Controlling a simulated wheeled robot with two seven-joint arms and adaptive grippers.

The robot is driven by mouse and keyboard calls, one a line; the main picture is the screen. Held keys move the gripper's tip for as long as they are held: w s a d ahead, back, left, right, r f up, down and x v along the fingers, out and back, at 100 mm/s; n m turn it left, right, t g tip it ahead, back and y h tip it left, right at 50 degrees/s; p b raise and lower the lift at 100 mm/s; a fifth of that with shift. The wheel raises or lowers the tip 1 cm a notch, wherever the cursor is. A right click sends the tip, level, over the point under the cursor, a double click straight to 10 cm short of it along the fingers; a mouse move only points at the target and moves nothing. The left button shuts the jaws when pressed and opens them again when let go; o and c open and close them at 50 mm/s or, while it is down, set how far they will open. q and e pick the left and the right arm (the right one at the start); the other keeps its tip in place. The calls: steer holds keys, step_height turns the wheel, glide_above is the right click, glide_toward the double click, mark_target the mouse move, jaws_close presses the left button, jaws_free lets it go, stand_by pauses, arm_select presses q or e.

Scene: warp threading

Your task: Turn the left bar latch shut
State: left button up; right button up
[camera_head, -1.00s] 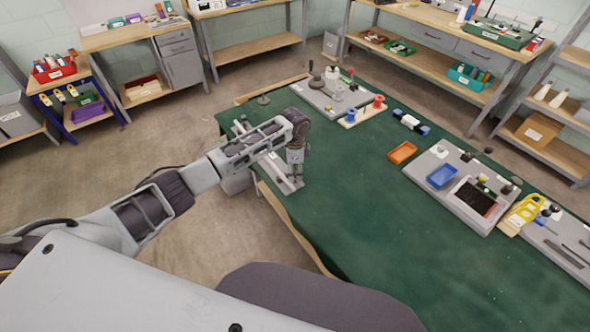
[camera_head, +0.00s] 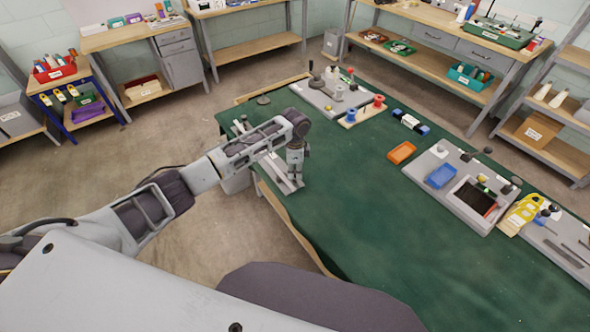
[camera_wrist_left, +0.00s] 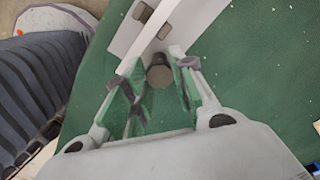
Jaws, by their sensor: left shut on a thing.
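A narrow pale grey plate (camera_head: 279,178) lies along the left edge of the green table. In the left wrist view the plate (camera_wrist_left: 190,22) carries small dark blocks and a thin white bar (camera_wrist_left: 148,38). My left gripper (camera_head: 295,180) points down at the near end of the plate. In the left wrist view its fingers (camera_wrist_left: 157,74) are closed around a dark round knob (camera_wrist_left: 160,79), which looks like the left bar latch's handle. The fingers and arm hide much of the latch, so its angle is hard to tell. My right gripper is not in view.
The green table (camera_head: 350,220) is clear right of the gripper. A grey panel (camera_head: 455,205) with a blue tray (camera_head: 441,176) sits at the right.

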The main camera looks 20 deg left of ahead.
arm_select(q)
steer(key=shift+r+m+p, duration=0.1)
steer(key=shift+m+p, duration=0.45)
steer(key=shift+m, duration=0.35)
steer(key=m+p, duration=0.1)
steer(key=m, duration=0.1)
steer(key=shift+m, duration=0.3)
steer(key=shift+m+p, duration=0.55)
steer(key=shift+m, duration=0.55)
steer(key=m, duration=0.7)
steer(key=shift+m+p, duration=0.3)
steer(key=shift+m, duration=1.8)
